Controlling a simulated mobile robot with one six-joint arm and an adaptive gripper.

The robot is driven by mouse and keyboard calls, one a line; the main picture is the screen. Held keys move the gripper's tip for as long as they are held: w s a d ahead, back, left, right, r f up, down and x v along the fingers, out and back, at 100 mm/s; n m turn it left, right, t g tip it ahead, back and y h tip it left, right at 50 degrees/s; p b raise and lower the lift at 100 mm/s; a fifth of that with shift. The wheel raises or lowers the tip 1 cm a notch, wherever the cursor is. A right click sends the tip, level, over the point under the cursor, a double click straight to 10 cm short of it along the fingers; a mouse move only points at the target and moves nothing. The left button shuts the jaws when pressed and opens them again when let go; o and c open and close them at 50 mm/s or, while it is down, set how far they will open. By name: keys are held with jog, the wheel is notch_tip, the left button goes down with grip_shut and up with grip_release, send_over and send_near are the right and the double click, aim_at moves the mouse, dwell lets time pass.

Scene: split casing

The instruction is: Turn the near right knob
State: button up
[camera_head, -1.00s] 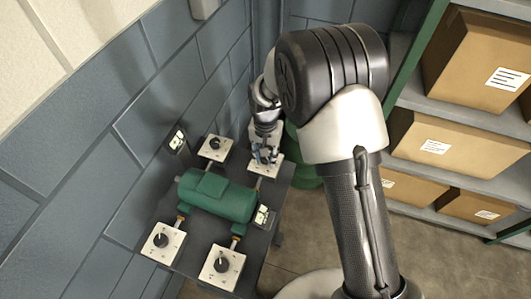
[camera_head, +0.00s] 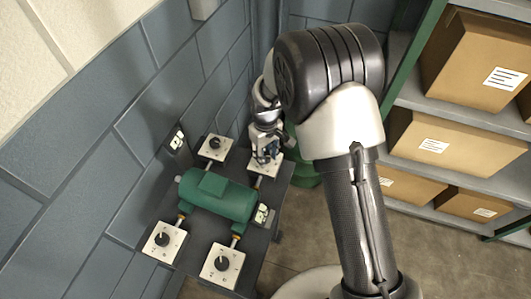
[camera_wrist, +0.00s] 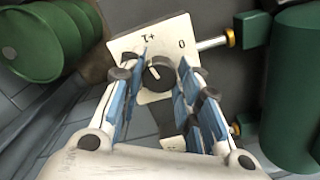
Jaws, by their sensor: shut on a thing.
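A black knob (camera_wrist: 157,76) on a white square plate (camera_wrist: 172,29) sits between my gripper's blue-padded fingers (camera_wrist: 161,88) in the wrist view. The plate carries the marks "+1" and "0", and the knob's white pointer line leans toward the "+1" side. My gripper (camera_head: 266,158) is shut on this knob, at the upper right plate (camera_head: 270,170) in the head view, where the fingers hide most of the knob. Other knobs on white plates stand at upper left (camera_head: 215,143), lower left (camera_head: 162,240) and lower right (camera_head: 221,263).
A green motor-like casing (camera_head: 218,195) lies in the middle of the dark table (camera_head: 201,270), joined to the plates by short rods. A green drum (camera_wrist: 40,42) stands beside the table. A grey block wall (camera_head: 70,170) is at left; shelves with cardboard boxes (camera_head: 455,136) are at right.

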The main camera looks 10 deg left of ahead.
jog(key=n, duration=0.5)
jog(key=shift+n, duration=0.3)
jog(key=n, duration=0.5)
jog(key=shift+w, duration=0.1)
jog(key=n, duration=0.5)
jog(key=shift+n+p, duration=0.35)
jog(key=shift+n, duration=0.05)
jog(key=n, duration=0.4)
jog(key=shift+n, duration=0.4)
jog(key=o, duration=1.1)
jog(key=shift+c, duration=0.2)
jog(key=shift+r, duration=0.1)
